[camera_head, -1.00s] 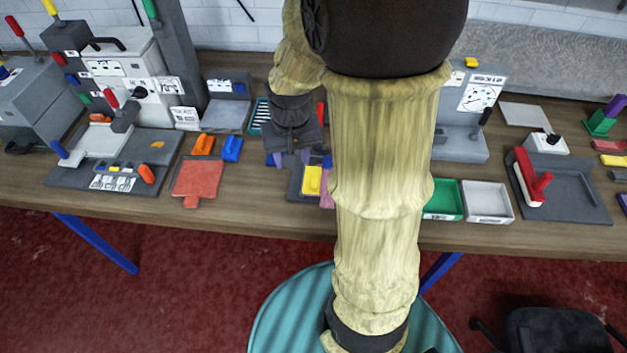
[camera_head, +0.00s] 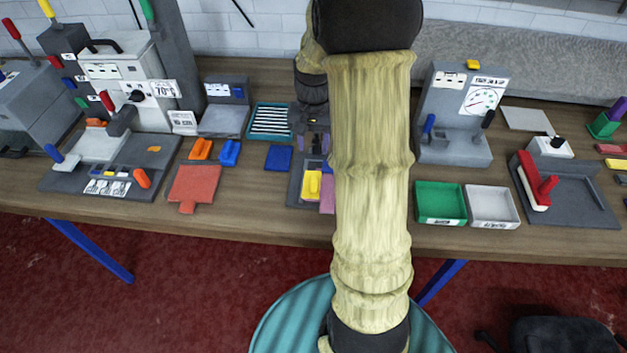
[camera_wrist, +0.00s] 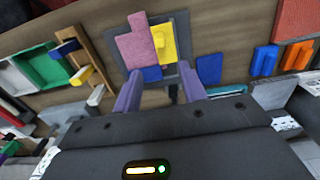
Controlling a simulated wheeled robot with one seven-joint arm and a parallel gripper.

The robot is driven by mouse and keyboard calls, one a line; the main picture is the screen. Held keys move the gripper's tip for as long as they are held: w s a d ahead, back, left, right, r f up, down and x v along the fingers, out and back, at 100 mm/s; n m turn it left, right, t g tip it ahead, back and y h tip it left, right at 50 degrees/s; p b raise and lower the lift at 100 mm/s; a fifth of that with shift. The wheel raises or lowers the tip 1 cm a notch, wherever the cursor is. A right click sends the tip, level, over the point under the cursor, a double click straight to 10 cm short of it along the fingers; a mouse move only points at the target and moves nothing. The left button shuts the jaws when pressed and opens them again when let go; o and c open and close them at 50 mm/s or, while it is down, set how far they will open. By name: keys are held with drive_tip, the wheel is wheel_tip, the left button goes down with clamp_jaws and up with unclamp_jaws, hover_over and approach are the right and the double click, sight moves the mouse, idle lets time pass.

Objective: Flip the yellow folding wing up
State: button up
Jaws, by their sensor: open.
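The yellow folding wing (camera_head: 312,185) lies on a grey plate (camera_head: 294,190) near the table's front edge, left of my forearm. It has a small raised part. In the wrist view the yellow wing (camera_wrist: 164,38) lies beside a pink piece (camera_wrist: 137,44), with a blue piece (camera_wrist: 152,74) at the near end of the plate. My gripper (camera_wrist: 160,70) is open and empty, its two purple fingers apart and pointing toward the plate's near end. The fingers appear apart from the wing. My forearm hides the plate's right part in the head view.
A dark blue square (camera_head: 278,158) lies left of the plate, with a red board (camera_head: 194,184) farther left. A green tray (camera_head: 440,201) and a white tray (camera_head: 490,204) stand to the right. A striped teal tray (camera_head: 270,121) lies behind.

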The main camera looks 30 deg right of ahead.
sight(313, 178)
wheel_tip(313, 178, down, 15)
drive_tip(key=shift+f+p, duration=0.15)
drive_tip(key=shift+p, duration=0.95)
clamp_jaws()
